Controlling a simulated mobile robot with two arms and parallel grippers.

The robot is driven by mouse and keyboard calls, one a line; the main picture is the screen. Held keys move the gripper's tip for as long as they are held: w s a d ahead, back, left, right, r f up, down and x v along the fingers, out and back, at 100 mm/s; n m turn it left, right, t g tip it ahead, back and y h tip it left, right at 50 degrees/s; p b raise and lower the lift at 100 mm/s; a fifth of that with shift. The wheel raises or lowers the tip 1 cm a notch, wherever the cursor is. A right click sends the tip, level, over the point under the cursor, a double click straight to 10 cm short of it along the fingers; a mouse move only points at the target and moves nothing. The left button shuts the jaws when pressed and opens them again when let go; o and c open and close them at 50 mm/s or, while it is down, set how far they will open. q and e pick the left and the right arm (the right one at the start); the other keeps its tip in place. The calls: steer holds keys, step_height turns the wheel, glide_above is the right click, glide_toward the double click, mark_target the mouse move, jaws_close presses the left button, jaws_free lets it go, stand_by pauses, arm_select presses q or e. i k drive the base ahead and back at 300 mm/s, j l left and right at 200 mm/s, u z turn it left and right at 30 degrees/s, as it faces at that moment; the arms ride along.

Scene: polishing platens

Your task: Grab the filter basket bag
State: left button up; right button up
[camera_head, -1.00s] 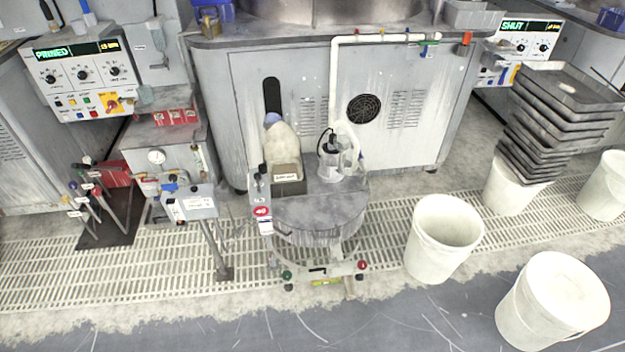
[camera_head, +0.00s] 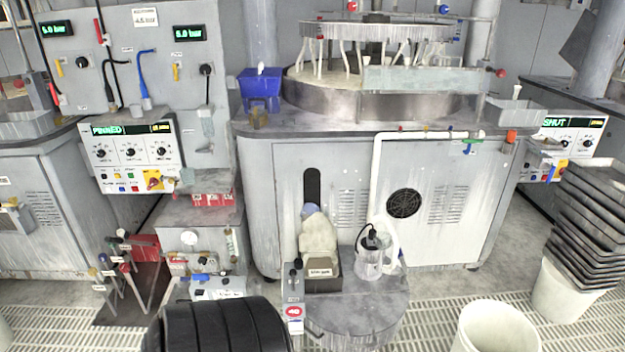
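A cream cloth bag (camera_head: 319,238) with a blue-grey top stands in a dark labelled box (camera_head: 322,280); it looks like the filter basket bag, but I cannot read the label. The box sits on a round grey drum-like stand (camera_head: 350,318) in front of the grey machine cabinet. A black ribbed part at the bottom edge, left of the stand, seems to be my own arm. No gripper fingers show in the camera_head view.
A clear jug (camera_head: 369,262) with a black cord stands right of the bag on the same stand. A white bucket (camera_head: 497,328) is at lower right. Stacked dark trays (camera_head: 590,230) stand on another bucket at far right. Valve levers (camera_head: 120,265) are at left.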

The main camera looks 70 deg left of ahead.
mark_target(324, 264)
steer(key=k+j, duration=0.1)
steer(key=j, duration=0.45)
steer(key=k+j, duration=0.1)
steer(key=j, duration=0.45)
steer(key=k+j, duration=0.1)
steer(key=j, duration=0.45)
steer(key=k+j, duration=0.1)
steer(key=j, duration=0.45)
steer(key=k+j, duration=0.1)
steer(key=j, duration=1)
steer(key=k+j, duration=0.15)
steer(key=j, duration=0.4)
